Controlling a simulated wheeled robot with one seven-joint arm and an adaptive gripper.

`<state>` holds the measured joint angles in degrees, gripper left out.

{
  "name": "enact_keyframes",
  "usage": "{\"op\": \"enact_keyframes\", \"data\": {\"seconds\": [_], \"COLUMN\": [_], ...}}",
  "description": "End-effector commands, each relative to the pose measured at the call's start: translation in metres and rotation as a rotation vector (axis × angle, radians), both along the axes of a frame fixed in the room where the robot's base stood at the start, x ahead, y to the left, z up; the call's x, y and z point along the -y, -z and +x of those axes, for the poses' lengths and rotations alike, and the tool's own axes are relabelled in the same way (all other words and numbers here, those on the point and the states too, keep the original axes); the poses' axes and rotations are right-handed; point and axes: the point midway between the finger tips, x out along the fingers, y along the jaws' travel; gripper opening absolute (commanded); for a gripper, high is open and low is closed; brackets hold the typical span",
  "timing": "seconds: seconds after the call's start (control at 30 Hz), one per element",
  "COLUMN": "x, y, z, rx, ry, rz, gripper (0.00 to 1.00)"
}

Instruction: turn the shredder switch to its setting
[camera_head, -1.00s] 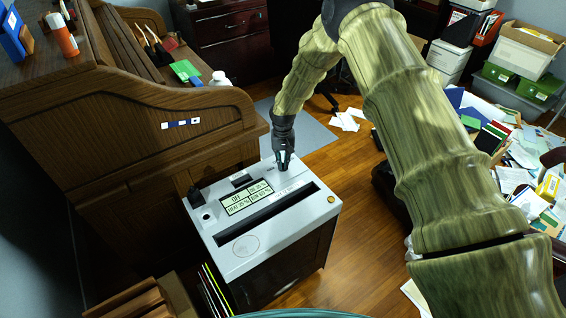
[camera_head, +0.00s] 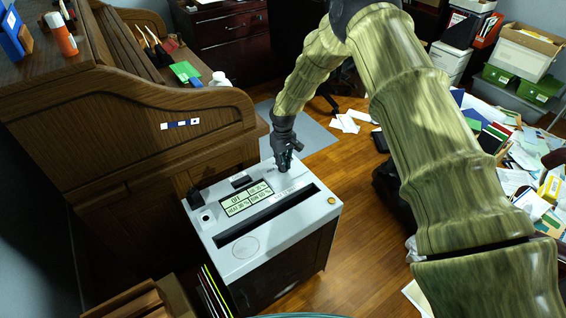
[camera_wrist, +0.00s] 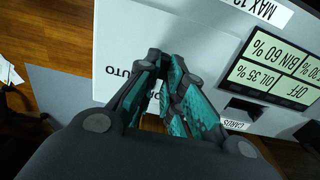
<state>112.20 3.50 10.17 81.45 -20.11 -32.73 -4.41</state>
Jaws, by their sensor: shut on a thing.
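The shredder (camera_head: 225,260) stands beside the wooden desk, with a pale top panel that also fills much of the wrist view (camera_wrist: 125,30). Its display (camera_head: 247,199) shows upside down in the wrist view (camera_wrist: 270,70), with "OFF", "BIN 60 %" and "OIL 35 %" readable. My gripper (camera_head: 288,165) points down at the panel's far right part. In the wrist view its teal-padded fingers (camera_wrist: 172,90) are closed around the switch, which they hide almost fully. An "AUTO" label, partly covered, lies beside the fingers. The switch's exact angle cannot be told.
A long dark slot (camera_head: 268,216) and a yellow button (camera_head: 331,201) are on the panel. The wooden desk (camera_head: 130,140) rises close on the left. Papers and folders (camera_head: 505,160) clutter the right side. Wooden floor (camera_head: 345,215) is open right of the shredder.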

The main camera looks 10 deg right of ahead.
Motion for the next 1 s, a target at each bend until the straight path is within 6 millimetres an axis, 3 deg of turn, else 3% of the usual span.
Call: {"op": "enact_keyframes", "data": {"seconds": [0.37,0.4,0.5,0.83,1.0], "x": [0.001,0.001,0.001,0.0,0.0], "y": [0.0,0.0,0.0,-0.001,-0.016], "z": [0.0,0.0,0.0,0.0,0.001], "rx": [-0.001,-0.001,-0.001,0.0,0.002], "ry": [-0.002,-0.002,-0.002,-0.002,-0.002], "rz": [-0.001,-0.001,-0.001,0.0,0.0], "gripper": [0.0,0.15,0.31,0.31,0.31]}}
